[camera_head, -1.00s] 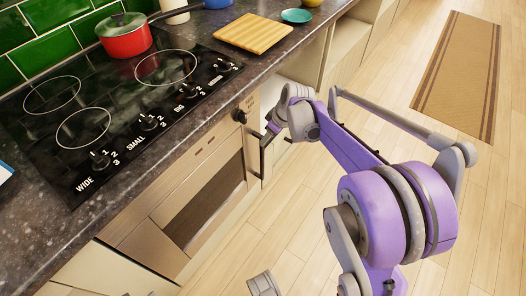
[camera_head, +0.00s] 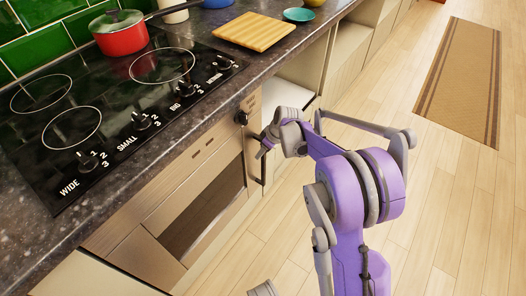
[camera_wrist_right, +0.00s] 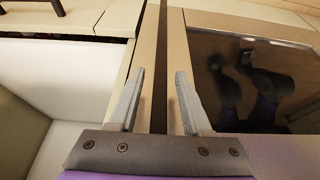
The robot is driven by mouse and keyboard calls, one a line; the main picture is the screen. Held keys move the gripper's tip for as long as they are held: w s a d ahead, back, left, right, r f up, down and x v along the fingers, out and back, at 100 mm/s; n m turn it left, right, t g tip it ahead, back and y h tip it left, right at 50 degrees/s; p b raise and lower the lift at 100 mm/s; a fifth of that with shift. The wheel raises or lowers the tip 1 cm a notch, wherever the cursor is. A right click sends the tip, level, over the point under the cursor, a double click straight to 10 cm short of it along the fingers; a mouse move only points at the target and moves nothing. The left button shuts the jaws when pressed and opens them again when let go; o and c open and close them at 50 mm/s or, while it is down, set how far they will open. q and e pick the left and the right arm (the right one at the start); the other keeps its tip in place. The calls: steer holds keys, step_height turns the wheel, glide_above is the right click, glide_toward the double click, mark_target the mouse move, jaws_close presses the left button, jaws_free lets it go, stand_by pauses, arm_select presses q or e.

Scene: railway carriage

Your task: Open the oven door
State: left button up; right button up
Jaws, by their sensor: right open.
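The oven (camera_head: 150,215) is built in under the dark counter, left of centre in the head view. Its door (camera_head: 205,215) has a dark glass window and looks shut. In the right wrist view the oven window (camera_wrist_right: 250,80) is on the right and reflects my arm. Contact cannot be told. My left gripper does not show.
The black hob (camera_head: 110,110) with knobs lies on the counter. A red pot (camera_head: 120,38), a wooden board (camera_head: 253,32) and a teal dish (camera_head: 298,15) stand at the back. An open white compartment (camera_wrist_right: 60,75) is left of the gripper. The wooden floor is clear, with a rug (camera_head: 462,80) farther off.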

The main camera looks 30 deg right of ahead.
jaws_close()
stand_by(0.3)
stand_by(1.2)
